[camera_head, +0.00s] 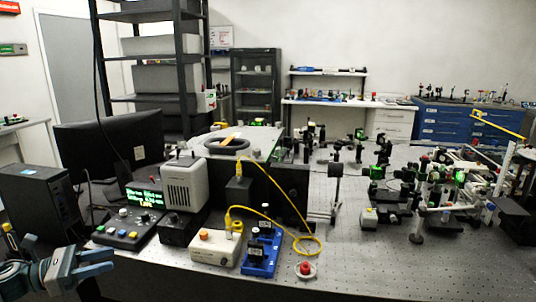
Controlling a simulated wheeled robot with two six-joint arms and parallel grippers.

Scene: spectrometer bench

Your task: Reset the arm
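My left gripper (107,261) is at the lower left, in front of the bench's near-left edge. Its two blue-grey fingers point right with a gap between them, and nothing shows between them. It is apart from the control box (128,232) with the lit green display, which stands on the bench behind it. My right arm and gripper are not in view.
The perforated bench (370,265) holds a grey boxed unit (186,184), a white box (215,247), a blue holder (261,254), a yellow cable (275,219) and a red button (305,269). Optics crowd the right. A black computer tower (38,205) stands left. The front right is clear.

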